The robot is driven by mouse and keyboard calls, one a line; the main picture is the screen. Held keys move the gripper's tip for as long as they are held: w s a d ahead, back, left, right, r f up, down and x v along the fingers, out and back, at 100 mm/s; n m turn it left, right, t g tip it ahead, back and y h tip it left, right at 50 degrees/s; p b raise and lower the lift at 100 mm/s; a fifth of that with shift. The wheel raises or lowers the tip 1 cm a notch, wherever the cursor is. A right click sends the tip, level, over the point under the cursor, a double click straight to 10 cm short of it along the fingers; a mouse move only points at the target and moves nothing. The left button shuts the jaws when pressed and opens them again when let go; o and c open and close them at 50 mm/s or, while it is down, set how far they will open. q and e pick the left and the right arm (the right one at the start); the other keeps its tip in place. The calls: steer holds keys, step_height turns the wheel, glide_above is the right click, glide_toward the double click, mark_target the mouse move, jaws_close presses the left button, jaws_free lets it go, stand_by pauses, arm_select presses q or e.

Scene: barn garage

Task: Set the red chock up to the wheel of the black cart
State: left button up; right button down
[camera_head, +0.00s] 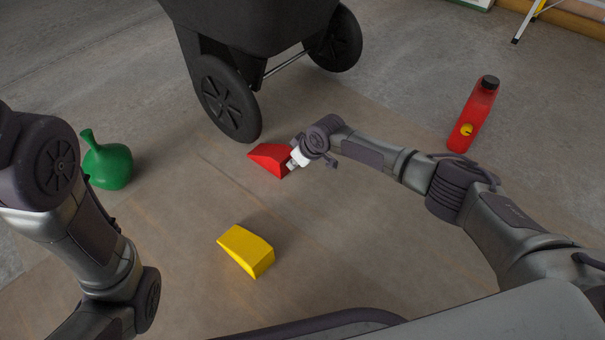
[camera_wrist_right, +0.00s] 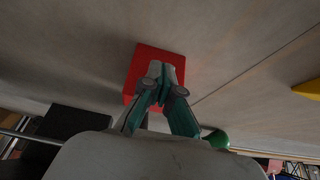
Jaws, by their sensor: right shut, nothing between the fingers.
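The red chock (camera_head: 267,158) lies on the floor mat just below and right of the black cart's near wheel (camera_head: 228,100), with a small gap between them. The black cart (camera_head: 250,25) stands at the top of the head view. My right gripper (camera_head: 294,160) is at the right end of the chock, shut with nothing between its fingers. In the right wrist view the shut gripper (camera_wrist_right: 160,72) covers part of the red chock (camera_wrist_right: 142,62); whether they touch I cannot tell. My left arm shows at the left of the head view, but its gripper is out of view.
A yellow chock (camera_head: 245,251) lies on the mat nearer me. A green jug-like container (camera_head: 106,162) stands at the left, and a red canister (camera_head: 474,115) with a black cap at the right. The floor between the yellow and red chocks is clear.

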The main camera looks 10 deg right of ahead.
mark_target(285, 155)
steer(key=shift+w+a+r, duration=0.1)
steer(key=shift+w+a, duration=0.85)
steer(key=shift+w, duration=0.25)
steer(key=shift+w+a, duration=0.1)
steer(key=shift+w+a, duration=0.25)
steer(key=shift+w, duration=0.05)
steer(key=shift+s+d+r+p, duration=0.25)
steer(key=shift+r+p, duration=0.05)
steer(key=shift+p, duration=0.45)
steer(key=s+d+r+p, duration=0.1)
steer(key=p, duration=0.2)
steer(key=s+d+r+p, duration=0.1)
steer(key=s+p, duration=0.1)
steer(key=p, duration=0.1)
steer(key=shift+d+r+p, duration=0.15)
steer(key=shift+d+p, duration=0.05)
steer(key=shift+p, duration=0.2)
steer(key=shift+s+d+p, duration=0.2)
steer(key=shift+s+p, duration=0.05)
steer(key=shift+p, duration=0.1)
